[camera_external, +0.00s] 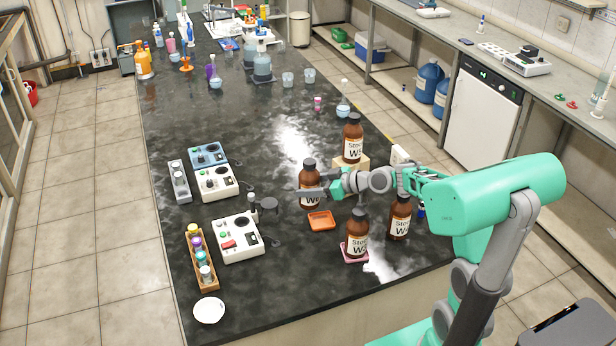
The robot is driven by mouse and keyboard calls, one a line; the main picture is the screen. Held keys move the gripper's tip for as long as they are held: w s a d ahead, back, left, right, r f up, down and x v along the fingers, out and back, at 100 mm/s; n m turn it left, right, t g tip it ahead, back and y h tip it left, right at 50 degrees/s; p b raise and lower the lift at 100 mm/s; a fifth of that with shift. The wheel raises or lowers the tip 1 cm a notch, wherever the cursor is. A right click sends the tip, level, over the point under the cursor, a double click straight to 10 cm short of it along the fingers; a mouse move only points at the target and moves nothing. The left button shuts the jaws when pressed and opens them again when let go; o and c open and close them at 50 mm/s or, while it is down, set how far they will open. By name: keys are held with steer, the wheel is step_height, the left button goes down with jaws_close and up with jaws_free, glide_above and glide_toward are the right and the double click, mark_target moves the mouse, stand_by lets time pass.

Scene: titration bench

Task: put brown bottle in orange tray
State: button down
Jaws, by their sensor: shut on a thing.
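A brown bottle (310,176) with a white label and dark cap is upright in my gripper (312,192), whose fingers are shut around its body. The fingers hide part of the label. The small orange tray (321,221) lies on the dark bench just in front of the held bottle, slightly right in the picture. The tray looks empty. I cannot tell whether the held bottle's base touches the bench or hangs a little above it.
Similar brown bottles stand on a pale block (347,168) behind, on a pink tray (355,256) in front, and on the bench (400,218) under my arm. White instruments (238,240) and a wooden vial rack (202,262) are at left. The bench front is partly clear.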

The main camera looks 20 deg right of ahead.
steer(key=shift+f, duration=2.4)
steer(key=shift+f, duration=0.1)
steer(key=shift+c, duration=2.2)
jaws_free()
steer(key=shift+f, duration=0.1)
steer(key=b+v, duration=0.1)
steer(key=v, duration=1.1)
